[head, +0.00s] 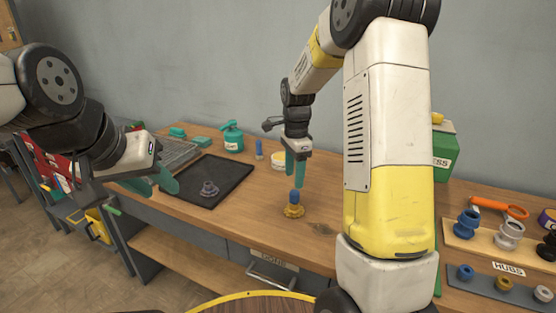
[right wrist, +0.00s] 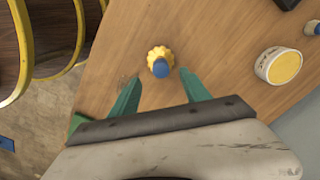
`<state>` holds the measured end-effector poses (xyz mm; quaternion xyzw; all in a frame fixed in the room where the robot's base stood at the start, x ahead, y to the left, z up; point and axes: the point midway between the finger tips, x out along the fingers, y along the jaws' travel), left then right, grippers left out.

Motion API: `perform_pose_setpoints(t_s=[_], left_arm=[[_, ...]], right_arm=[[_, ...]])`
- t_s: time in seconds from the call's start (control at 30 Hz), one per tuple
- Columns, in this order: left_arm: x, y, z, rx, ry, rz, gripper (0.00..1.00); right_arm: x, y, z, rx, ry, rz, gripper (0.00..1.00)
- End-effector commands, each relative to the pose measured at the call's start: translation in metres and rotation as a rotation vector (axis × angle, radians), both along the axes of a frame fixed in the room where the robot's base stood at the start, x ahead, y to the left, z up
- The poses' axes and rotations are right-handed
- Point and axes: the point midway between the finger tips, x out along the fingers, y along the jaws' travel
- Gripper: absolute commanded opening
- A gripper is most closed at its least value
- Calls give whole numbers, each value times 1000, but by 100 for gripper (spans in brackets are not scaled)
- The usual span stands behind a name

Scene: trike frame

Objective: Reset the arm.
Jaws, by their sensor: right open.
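My right gripper (head: 296,170) has teal fingers and hangs over the wooden table, just above a small yellow part with a blue top (head: 294,206). In the right wrist view the same yellow and blue part (right wrist: 160,62) stands ahead of the spread fingertips (right wrist: 155,82), with nothing held. My left gripper (head: 165,184) is at the left, over the front left of the table near the black tray. Its teal fingers appear apart, with nothing visible between them.
The black tray (head: 235,172) holds a grey part (head: 209,188). At the right are a hubs rack (head: 465,240), an orange-handled tool (head: 500,207) and a green box (head: 443,145). Bare wood surrounds the yellow part.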

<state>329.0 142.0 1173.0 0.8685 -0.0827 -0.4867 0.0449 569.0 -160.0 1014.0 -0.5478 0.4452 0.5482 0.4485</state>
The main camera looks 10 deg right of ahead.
Motion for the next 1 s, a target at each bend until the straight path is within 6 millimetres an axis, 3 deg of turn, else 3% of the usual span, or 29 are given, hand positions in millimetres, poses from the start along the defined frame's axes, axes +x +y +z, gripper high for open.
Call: perform_pose_setpoints(t_s=[0.17,0.3,0.5,0.63,0.8,1.0], left_arm=[[0,0,0,0,0,0,36],[0,0,0,0,0,0,36],[0,0,0,0,0,0,36],[0,0,0,0,0,0,36],[0,0,0,0,0,0,36],[0,0,0,0,0,0,36]], right_arm=[[-22,0,39,26,-70,146,55],[-60,3,85,42,-171,379,55],[-125,7,133,10,-330,735,55],[-168,11,151,-46,-431,963,55],[-213,15,160,-143,-532,1210,55],[-238,17,159,-217,-583,1359,55]])
